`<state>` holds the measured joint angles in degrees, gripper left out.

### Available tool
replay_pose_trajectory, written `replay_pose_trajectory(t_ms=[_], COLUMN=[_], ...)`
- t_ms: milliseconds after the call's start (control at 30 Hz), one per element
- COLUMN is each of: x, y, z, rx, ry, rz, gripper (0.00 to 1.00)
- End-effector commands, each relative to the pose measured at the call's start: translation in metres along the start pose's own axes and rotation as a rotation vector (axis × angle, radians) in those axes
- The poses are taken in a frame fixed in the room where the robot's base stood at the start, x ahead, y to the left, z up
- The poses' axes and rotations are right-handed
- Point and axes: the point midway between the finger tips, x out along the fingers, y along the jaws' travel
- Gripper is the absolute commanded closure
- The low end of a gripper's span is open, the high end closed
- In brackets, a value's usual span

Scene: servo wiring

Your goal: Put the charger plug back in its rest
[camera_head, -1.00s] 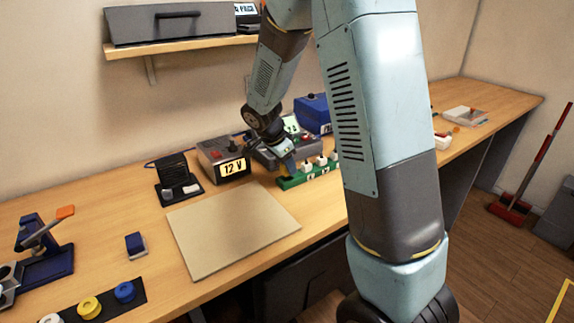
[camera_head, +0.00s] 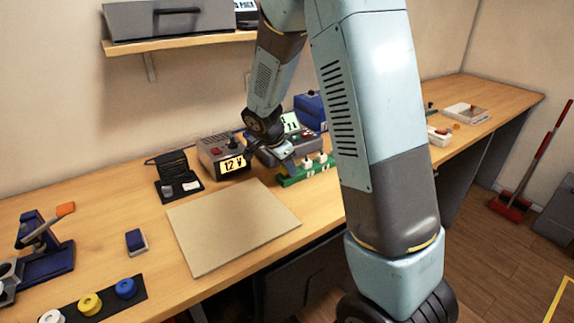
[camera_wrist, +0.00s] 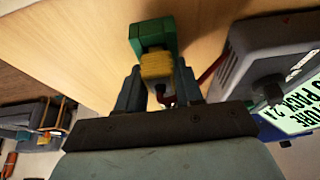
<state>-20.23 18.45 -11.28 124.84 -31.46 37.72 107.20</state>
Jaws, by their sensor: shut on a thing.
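A yellow plug (camera_wrist: 155,67) with a short dark red lead sits between the two fingers of my gripper (camera_wrist: 157,82) in the wrist view. My gripper is shut on it. A green block (camera_wrist: 152,36) is directly beyond the plug; I cannot tell whether the plug is seated in it. The plug is hidden there by my gripper.
A grey unit with a knob (camera_wrist: 268,85) stands close at the right in the wrist view. A 12 V supply (camera_head: 222,155) stands left of my gripper. A beige mat (camera_head: 232,222) lies clear in front. A blue box (camera_head: 310,108) is behind.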

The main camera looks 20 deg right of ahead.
Motion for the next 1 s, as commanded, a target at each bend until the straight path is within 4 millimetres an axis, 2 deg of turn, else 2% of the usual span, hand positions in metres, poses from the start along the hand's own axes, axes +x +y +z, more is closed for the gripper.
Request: replay_pose_trajectory(t_ms=[167,200,500,800,1000], x=[0.004,0.004,0.003,0.001,-0.023], y=[0.000,0.000,0.000,0.000,-0.001], z=[0.001,0.001,0.001,0.001,0.001], rx=[0.000,0.000,0.000,0.000,0.001], ry=[0.000,0.000,0.000,0.000,0.001], rz=[0.001,0.000,0.000,-0.001,-0.003], gripper=[0.94,0.62,0.34,0.34,0.34])
